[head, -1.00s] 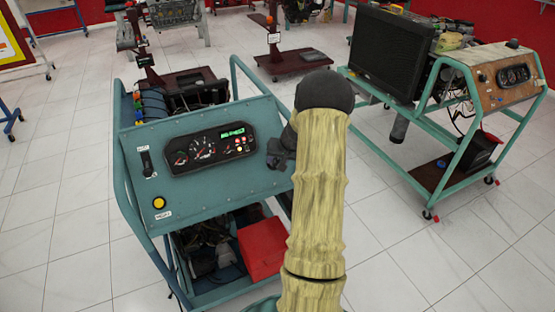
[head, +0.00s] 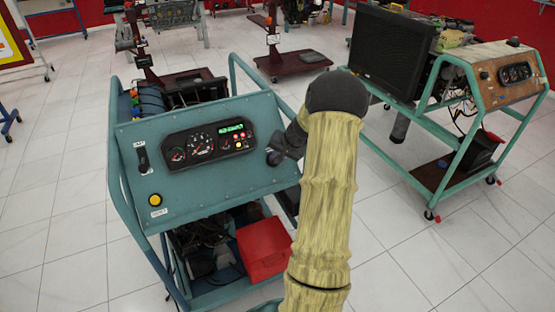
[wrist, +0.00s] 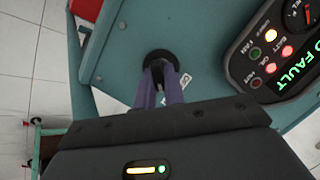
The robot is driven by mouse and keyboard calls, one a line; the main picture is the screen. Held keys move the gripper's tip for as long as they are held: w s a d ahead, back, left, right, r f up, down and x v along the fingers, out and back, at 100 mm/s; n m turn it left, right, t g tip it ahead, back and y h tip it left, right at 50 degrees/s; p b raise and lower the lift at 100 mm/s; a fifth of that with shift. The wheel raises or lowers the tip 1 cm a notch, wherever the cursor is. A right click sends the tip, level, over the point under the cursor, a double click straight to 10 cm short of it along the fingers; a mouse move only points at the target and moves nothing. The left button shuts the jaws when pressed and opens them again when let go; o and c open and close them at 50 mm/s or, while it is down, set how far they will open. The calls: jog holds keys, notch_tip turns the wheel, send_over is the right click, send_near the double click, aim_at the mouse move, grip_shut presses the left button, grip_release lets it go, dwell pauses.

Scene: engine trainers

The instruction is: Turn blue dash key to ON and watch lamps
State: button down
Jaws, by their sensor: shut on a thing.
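The blue dash panel (head: 215,178) of the engine trainer faces me. My gripper (wrist: 160,85) is shut at the round black key switch (wrist: 160,58) near the panel's right edge. Its fingers cover most of the key, so its colour and exact angle cannot be told. In the head view the switch area shows beside my gripper (head: 277,156). The instrument cluster (head: 209,141) has gauges and a lit green display (wrist: 300,66) ending in "FAULT". A yellow lamp (wrist: 271,35) and two red lamps (wrist: 288,50) are lit; the RUN lamp (wrist: 254,50) looks dim green.
A lever switch (head: 143,157) and a yellow button (head: 155,199) sit on the panel's left side. A red box (head: 263,249) lies on the frame below. Another trainer with a black radiator (head: 390,50) stands to the right. Tiled floor (head: 400,260) is open between them.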

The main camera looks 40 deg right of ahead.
jog(key=c, duration=1.5)
grip_release()
jog(key=shift+a, duration=0.1)
jog(key=shift+s+r, duration=0.15)
jog(key=b+v, duration=0.1)
jog(key=v, duration=1.6)
jog(key=shift+r, duration=0.1)
